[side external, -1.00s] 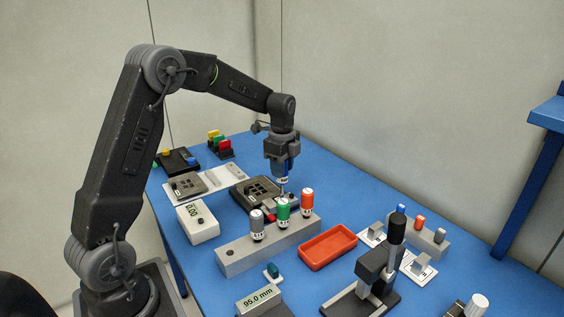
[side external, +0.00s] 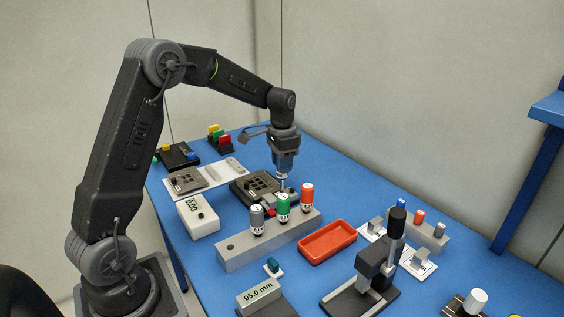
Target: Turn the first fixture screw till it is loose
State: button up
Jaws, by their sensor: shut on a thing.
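My gripper (side external: 286,158) points straight down over the right part of the dark fixture (side external: 248,190). The driver's thin shaft reaches down to the fixture's right side, behind the green and orange-red handles. The first fixture screw is too small and too hidden to make out, so I cannot tell whether the tip sits in it.
A grey block (side external: 240,255) with grey, green and orange-red handled tools stands in front of the fixture, with one empty hole. A red tray (side external: 327,243) lies to its right. A white gauge box (side external: 198,216) stands left. A black-handled press (side external: 378,258) stands front right.

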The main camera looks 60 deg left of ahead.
jog(key=m, duration=1.1)
jog(key=shift+f, duration=0.35)
dwell(1.0)
jog(key=n, duration=0.5)
jog(key=shift+f+n, duration=0.1)
jog(key=shift+n, duration=0.2)
jog(key=n, duration=0.5)
jog(key=shift+n, duration=0.3)
